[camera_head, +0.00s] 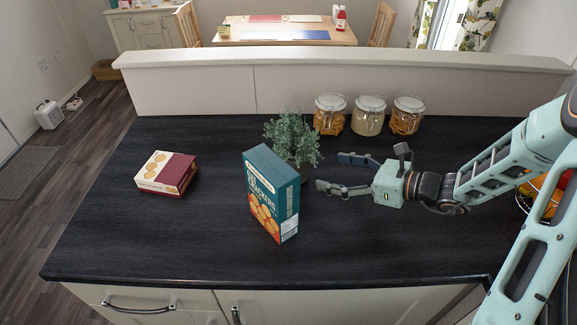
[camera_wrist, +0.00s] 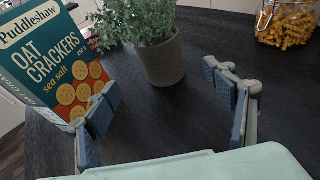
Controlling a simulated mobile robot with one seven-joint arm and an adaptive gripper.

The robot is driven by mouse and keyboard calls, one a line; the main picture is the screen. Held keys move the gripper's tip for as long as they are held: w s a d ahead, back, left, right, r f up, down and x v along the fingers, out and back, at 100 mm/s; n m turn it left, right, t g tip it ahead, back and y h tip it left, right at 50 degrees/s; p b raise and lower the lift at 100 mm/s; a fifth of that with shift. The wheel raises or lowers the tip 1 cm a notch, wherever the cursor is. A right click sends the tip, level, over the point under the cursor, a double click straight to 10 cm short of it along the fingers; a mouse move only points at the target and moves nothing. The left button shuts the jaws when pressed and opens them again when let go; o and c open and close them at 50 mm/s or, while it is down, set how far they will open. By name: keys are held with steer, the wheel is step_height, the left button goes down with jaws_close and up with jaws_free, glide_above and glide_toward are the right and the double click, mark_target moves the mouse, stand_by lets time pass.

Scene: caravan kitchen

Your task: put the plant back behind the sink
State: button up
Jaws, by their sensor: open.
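The plant (camera_head: 291,137) has bushy grey-green leaves and stands upright on the dark counter, its pot mostly hidden by the teal cracker box in the head view. In the wrist view its leaves (camera_wrist: 135,18) and grey-brown pot (camera_wrist: 162,62) show ahead of my gripper. My gripper (camera_head: 328,172) is to the right of the plant, low over the counter, with its fingers pointing left. It is open and empty, and in the wrist view the pot stands beyond the gap between the fingertips (camera_wrist: 172,92). No sink is in view.
The teal oat cracker box (camera_head: 272,195) stands upright close in front of the plant, near my gripper's left finger in the wrist view. A maroon and cream box (camera_head: 166,173) lies at left. The front counter (camera_head: 170,240) is clear.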

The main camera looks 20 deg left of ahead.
mark_target(308, 163)
steer(key=x, duration=0.5)
steer(key=shift+w+a, duration=0.15)
steer(key=shift+a, duration=0.1)
steer(key=shift+w+a+p, duration=0.15)
steer(key=shift+a+p, duration=0.15)
steer(key=shift+a, duration=0.15)
steer(key=x, duration=0.4)
steer(key=shift+w+a+p, duration=0.15)
steer(key=shift+a+p, duration=0.1)
steer(key=shift+p, duration=0.05)
steer(key=c, duration=1.7)
steer(key=shift+r, duration=0.1)
steer(key=shift+c, duration=1.2)
